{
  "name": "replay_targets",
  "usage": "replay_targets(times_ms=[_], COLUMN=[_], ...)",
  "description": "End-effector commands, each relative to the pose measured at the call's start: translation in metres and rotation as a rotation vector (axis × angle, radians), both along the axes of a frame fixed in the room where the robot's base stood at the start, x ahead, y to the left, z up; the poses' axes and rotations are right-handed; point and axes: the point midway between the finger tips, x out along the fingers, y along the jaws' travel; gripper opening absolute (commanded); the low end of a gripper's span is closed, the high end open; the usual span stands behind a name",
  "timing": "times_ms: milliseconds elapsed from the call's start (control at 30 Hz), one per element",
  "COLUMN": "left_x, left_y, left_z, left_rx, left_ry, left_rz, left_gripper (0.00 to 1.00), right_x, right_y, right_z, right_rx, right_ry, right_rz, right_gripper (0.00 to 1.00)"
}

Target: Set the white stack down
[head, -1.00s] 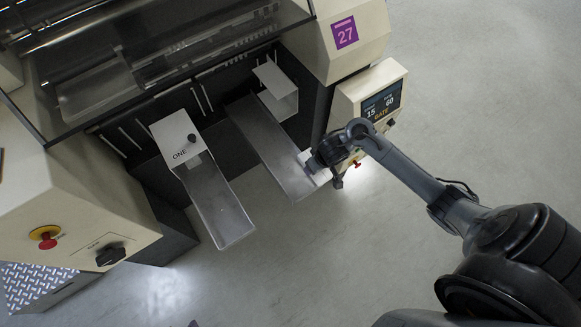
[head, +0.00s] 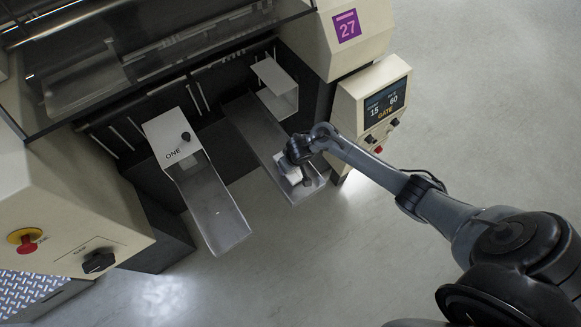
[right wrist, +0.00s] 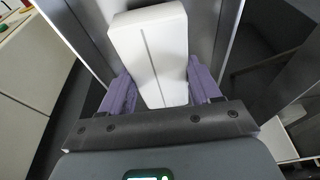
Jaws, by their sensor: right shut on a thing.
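The white stack (right wrist: 150,45) is a white block with a thin dark line along its face. My right gripper (right wrist: 162,88) is shut on it, with a purple finger pad on each side. In the head view the stack (head: 289,177) shows beside the gripper (head: 297,176), over the outer end of the right metal chute (head: 256,133). The gripper hides part of it. I cannot tell whether the stack touches the chute floor. My left gripper is not in view.
A left chute (head: 214,208) runs parallel, under a white cover marked ONE (head: 165,132). A white bracket (head: 277,85) stands at the right chute's inner end. The control panel (head: 372,110) is close beside my right arm. Open floor lies in front.

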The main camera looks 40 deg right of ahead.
Motion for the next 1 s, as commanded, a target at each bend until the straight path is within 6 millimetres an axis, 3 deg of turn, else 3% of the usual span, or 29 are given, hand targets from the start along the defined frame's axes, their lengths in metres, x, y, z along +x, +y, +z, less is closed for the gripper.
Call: replay_targets(times_ms=[467, 500, 633, 1000], left_x=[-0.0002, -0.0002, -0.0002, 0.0], left_y=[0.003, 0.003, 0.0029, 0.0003], left_z=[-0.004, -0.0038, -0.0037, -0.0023], left_rx=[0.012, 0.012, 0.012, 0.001], left_ry=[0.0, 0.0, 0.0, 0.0], left_rz=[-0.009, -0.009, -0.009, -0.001], left_gripper=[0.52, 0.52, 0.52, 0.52], right_x=[0.0003, 0.0004, 0.0003, 0.0005], right_y=[-0.0002, -0.0003, -0.0002, -0.0002], right_z=[-0.0089, -0.009, -0.0087, -0.0057], right_rx=[0.0, 0.0, 0.0, 0.0], right_ry=[-0.001, -0.002, -0.001, -0.002], right_rz=[0.0, 0.0, 0.0, 0.0], right_gripper=[0.34, 0.66, 0.85, 0.88])
